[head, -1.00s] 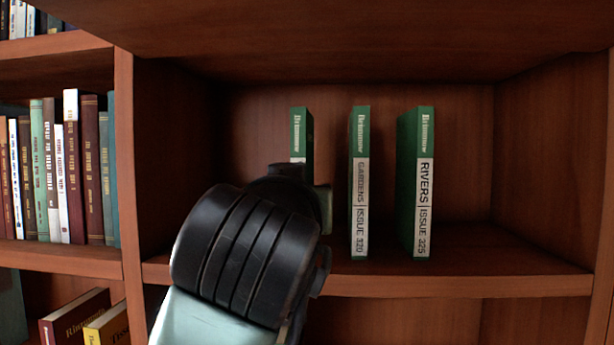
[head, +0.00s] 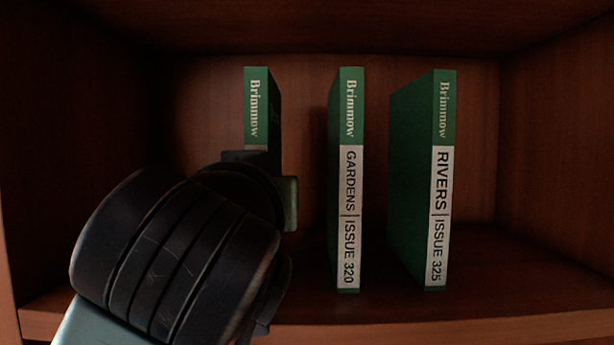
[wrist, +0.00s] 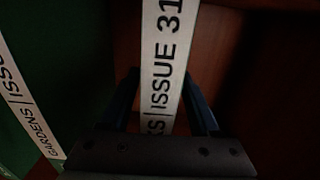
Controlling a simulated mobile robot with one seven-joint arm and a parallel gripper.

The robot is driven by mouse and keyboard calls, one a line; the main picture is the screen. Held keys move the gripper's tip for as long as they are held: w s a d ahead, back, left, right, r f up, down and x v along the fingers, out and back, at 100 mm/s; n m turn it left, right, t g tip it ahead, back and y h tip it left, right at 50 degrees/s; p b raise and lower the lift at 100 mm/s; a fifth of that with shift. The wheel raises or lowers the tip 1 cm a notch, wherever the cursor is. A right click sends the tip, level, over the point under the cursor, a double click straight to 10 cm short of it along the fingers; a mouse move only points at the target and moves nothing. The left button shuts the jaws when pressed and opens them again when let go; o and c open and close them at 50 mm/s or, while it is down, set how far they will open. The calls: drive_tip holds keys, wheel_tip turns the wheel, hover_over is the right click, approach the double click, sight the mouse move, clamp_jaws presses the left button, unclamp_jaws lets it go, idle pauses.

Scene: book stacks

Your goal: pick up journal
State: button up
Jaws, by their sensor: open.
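Three green journals marked "Brimmow" stand upright on a wooden shelf. The left journal (head: 256,105) is mostly hidden behind my arm in the head view. The wrist view shows its white spine label (wrist: 163,60), reading "ISSUE 31" with the rest cut off. The middle journal (head: 350,180) reads "GARDENS ISSUE 320". The right journal (head: 441,180) reads "RIVERS ISSUE 325". My gripper (wrist: 164,95) is open, with one dark finger on each side of the left journal's spine. I cannot tell whether the fingers touch it. In the head view my gripper (head: 268,175) is at that journal.
The Gardens journal's label (wrist: 28,105) shows at the left of the wrist view, close to one finger. The shelf board (head: 480,315) is bare right of the Rivers journal. Wooden side walls and a low top panel (head: 330,25) enclose the compartment.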

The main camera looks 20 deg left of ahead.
drive_tip(key=shift+w+d, duration=0.1)
drive_tip(key=shift+s+d+r, duration=0.25)
drive_tip(key=shift+s, duration=0.4)
drive_tip(key=shift+c, duration=1.3)
drive_tip(key=shift+w+a, duration=0.1)
drive_tip(key=shift+w, duration=0.1)
drive_tip(key=c, duration=0.5)
clamp_jaws()
